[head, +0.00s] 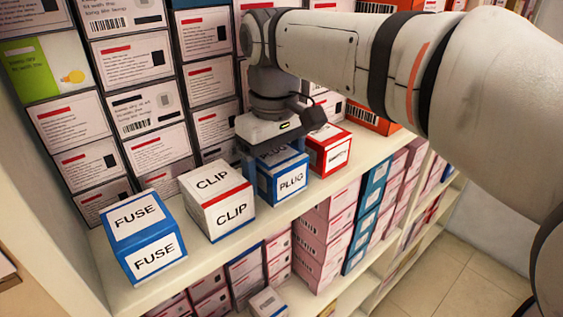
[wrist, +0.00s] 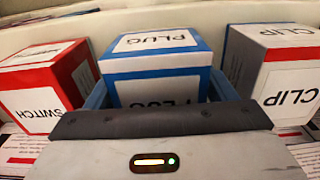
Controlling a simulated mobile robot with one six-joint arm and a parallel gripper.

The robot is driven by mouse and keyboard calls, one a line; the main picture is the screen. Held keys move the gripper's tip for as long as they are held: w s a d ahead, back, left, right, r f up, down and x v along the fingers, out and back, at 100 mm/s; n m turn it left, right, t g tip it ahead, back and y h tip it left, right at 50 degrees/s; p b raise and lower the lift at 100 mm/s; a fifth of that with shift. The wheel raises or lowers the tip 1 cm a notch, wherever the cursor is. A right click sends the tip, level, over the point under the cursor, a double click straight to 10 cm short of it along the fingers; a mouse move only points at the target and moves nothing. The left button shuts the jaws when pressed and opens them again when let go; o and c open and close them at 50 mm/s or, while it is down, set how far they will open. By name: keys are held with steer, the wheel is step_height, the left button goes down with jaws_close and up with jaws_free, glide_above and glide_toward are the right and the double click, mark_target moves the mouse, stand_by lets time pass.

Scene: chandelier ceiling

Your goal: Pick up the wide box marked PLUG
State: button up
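The box marked PLUG (head: 290,181) is blue and white and stands on the shelf between the CLIP box and a red box. Its top and front labels also show in the wrist view (wrist: 155,65). My gripper (head: 277,158) is over this box, pointing down, with one finger on each side of it. In the wrist view the bluish fingers of my gripper (wrist: 160,95) flank the box closely. I see no firm grip, and whether the fingers touch its sides is hard to tell. My gripper's body hides the lower front of the box.
The CLIP box (head: 219,204) stands left of it and the FUSE box (head: 145,240) farther left. The red SWITCH box (head: 328,152) is close on the right. Stacked cartons (head: 154,148) line the back. The shelf's front edge (head: 235,240) is bare.

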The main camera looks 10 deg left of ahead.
steer(key=c, duration=0.7)
steer(key=shift+c, duration=0.2)
